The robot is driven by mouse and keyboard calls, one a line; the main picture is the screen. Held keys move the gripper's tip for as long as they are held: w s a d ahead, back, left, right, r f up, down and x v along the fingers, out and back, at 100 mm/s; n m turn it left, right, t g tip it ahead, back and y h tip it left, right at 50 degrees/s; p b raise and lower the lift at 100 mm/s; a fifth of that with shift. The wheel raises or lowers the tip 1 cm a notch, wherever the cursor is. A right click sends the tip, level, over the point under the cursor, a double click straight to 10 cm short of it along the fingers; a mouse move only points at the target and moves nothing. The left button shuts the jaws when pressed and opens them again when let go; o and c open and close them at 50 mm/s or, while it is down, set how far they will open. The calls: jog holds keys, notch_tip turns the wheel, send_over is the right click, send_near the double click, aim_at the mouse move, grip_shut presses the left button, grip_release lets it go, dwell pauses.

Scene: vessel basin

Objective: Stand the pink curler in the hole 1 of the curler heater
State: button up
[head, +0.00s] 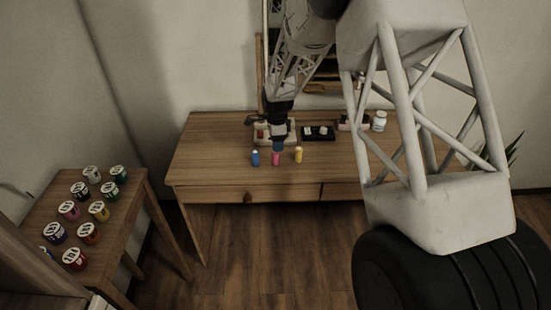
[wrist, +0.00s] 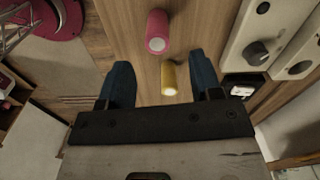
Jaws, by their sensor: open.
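The pink curler (head: 276,159) stands on the wooden table between a blue curler and a yellow one. In the wrist view the pink curler (wrist: 157,32) shows its round end, beyond the fingertips. My gripper (head: 278,146) is just above and behind the pink curler in the head view. In the wrist view my gripper (wrist: 161,72) is open, with nothing held. The yellow curler (wrist: 169,77) appears between its blue fingers there. A pale unit with a dark knob and holes (wrist: 257,53) lies right in the wrist view; I cannot tell whether it is the curler heater, or which hole is 1.
The blue curler (head: 255,157) and yellow curler (head: 298,154) stand close on either side of the pink one. A black box with white tops (head: 318,133) and a white jar (head: 379,121) are behind to the right. Several coloured pots stand on the left side table (head: 130,190).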

dwell(0.3)
jog(key=shift+s+a+f, duration=0.1)
jog(key=shift+s+f, duration=0.05)
jog(key=shift+f, duration=2.5)
jog(key=c, duration=1)
jog(key=shift+r, duration=0.2)
jog(key=shift+r, duration=0.5)
jog(key=shift+s+r, duration=0.2)
jog(key=shift+r, duration=0.4)
jog(key=shift+s+r, duration=0.15)
jog(key=shift+r, duration=0.4)
jog(key=s+d, duration=0.1)
jog(key=s, duration=0.4)
jog(key=s+d+r, duration=0.1)
jog(key=s, duration=0.4)
jog(key=s+d, duration=0.1)
jog(key=s, duration=0.4)
jog(key=shift+r, duration=0.2)
